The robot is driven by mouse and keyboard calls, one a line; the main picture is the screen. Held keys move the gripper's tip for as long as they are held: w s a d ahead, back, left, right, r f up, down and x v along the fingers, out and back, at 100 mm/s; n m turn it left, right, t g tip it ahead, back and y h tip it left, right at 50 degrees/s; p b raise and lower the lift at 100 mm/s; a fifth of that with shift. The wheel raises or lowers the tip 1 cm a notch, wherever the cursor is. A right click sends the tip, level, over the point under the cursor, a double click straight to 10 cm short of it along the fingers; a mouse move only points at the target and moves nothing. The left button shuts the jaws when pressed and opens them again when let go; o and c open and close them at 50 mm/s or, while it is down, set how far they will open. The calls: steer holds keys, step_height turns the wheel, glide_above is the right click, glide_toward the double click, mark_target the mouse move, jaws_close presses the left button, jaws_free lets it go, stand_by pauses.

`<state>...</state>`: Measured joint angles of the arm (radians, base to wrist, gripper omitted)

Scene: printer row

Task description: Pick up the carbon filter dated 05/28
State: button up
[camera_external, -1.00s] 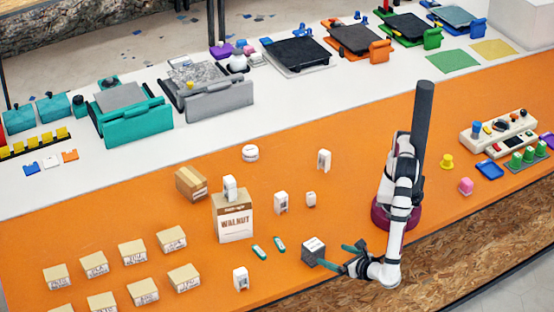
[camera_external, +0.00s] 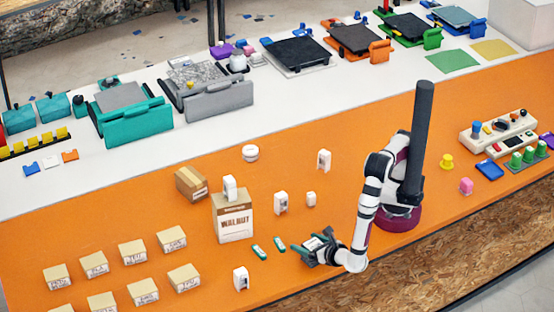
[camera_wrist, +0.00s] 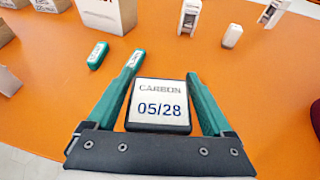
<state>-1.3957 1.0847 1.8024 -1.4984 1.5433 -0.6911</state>
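The carbon filter (camera_wrist: 160,104) is a small dark block with a pale top face reading "CARBON 05/28" in the wrist view. My gripper (camera_wrist: 162,66) has its green fingers on either side of it. The fingers look spread, with orange table showing in narrow gaps beside the block's near part; close to the tips, contact is hard to judge. In the external view my gripper (camera_external: 306,242) is low over the table around the filter (camera_external: 314,243), which is partly hidden by the fingers.
Two small green-and-white pieces (camera_external: 259,252) (camera_external: 280,246) lie just left of my gripper. White units (camera_external: 240,279) (camera_external: 281,203) stand nearby, and the WALNUT box (camera_external: 233,222) is farther left. Several labelled cartons (camera_external: 183,278) stand at the left. The table's front edge is close.

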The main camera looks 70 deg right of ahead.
steer(key=c, duration=1.1)
steer(key=shift+c, duration=0.2)
steer(key=shift+r, duration=0.1)
